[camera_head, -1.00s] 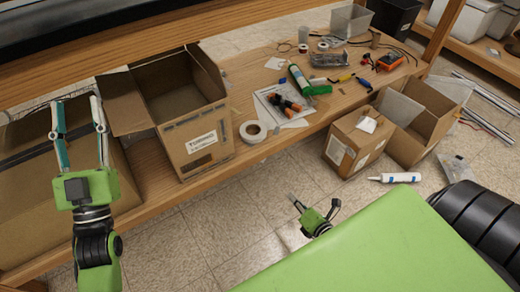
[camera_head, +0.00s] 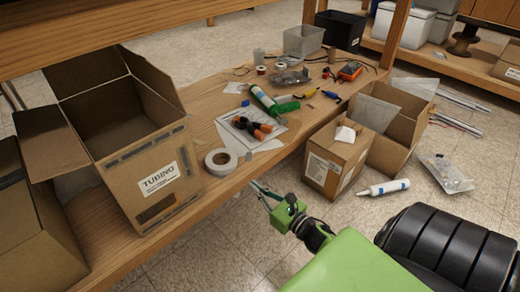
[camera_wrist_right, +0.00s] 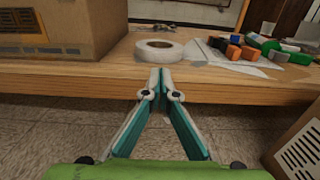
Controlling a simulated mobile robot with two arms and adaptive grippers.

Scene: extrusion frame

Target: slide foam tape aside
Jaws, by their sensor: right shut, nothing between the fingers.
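The foam tape, a white roll (camera_head: 221,161), lies flat on the wooden shelf near its front edge, just right of the tubing box. It also shows in the right wrist view (camera_wrist_right: 158,49), straight ahead past the fingertips. My right gripper (camera_head: 256,187) is in front of the shelf edge, to the right of and nearer than the roll. In the right wrist view its fingertips (camera_wrist_right: 157,80) meet, with nothing between them, apart from the roll. My left gripper is out of the head view.
The open cardboard tubing box (camera_head: 150,190) stands left of the roll. Orange-and-black items (camera_head: 253,129) lie on paper to its right, with a green tube (camera_head: 263,99) behind. Cardboard boxes (camera_head: 335,160) and a white tube (camera_head: 383,188) are on the floor at right.

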